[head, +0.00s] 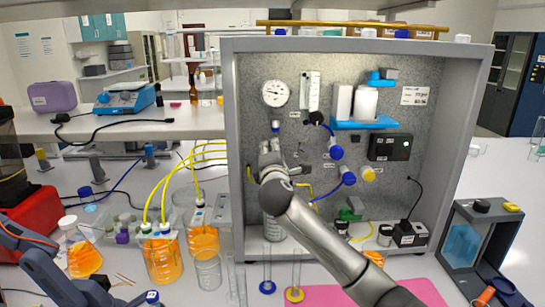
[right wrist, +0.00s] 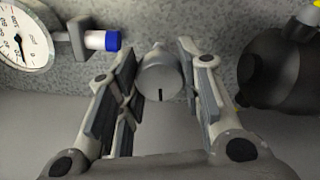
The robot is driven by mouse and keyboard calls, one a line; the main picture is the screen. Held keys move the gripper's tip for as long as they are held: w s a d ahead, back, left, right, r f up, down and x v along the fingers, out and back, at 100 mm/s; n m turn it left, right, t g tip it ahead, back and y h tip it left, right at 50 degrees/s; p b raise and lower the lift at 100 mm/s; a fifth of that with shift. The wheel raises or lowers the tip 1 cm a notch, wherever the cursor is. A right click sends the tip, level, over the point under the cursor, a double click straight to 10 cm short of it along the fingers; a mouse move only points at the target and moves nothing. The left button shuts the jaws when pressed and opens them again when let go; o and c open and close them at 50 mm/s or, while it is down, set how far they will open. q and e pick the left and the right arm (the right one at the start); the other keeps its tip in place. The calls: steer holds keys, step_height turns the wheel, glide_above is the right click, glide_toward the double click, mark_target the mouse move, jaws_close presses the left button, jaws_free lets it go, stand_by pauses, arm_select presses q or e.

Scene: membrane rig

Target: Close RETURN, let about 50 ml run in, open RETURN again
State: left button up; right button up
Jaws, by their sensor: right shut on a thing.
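My right gripper (head: 270,158) reaches into the grey cabinet rig (head: 240,190) in the head view, below the round dial gauge (head: 276,93). In the right wrist view its fingers (right wrist: 155,75) are on both sides of a grey round knob (right wrist: 158,75) with a dark slot, and are shut on it. No label is readable on the knob, so I cannot confirm that it is RETURN. A glass vessel (head: 272,228) stands below the gripper, partly hidden by my arm; its level is not readable. My left arm enters at the lower left; its gripper's jaws are not clear.
Blue-capped fittings (head: 336,152) and a black box with a green light (head: 390,147) are right of the gripper. Bottles of orange liquid (head: 162,258) with yellow tubes stand left of the rig. Two slim cylinders (head: 295,272) stand in front. A pink mat (head: 425,290) lies lower right.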

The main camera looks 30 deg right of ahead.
steer(key=m+b, duration=0.1)
steer(key=m, duration=0.4)
steer(key=shift+f+m, duration=0.1)
steer(key=shift+m, duration=0.2)
steer(key=m+b, duration=0.1)
steer(key=m, duration=0.3)
steer(key=shift+m, duration=0.3)
steer(key=m+b, duration=0.1)
steer(key=m, duration=0.4)
steer(key=shift+m+b, duration=0.35)
steer(key=shift+m, duration=1.75)
steer(key=shift+r+m, duration=0.2)
steer(key=shift+m, duration=0.1)
steer(key=o, duration=1.1)
steer(key=shift+c, duration=0.2)
steer(key=shift+s, duration=0.1)
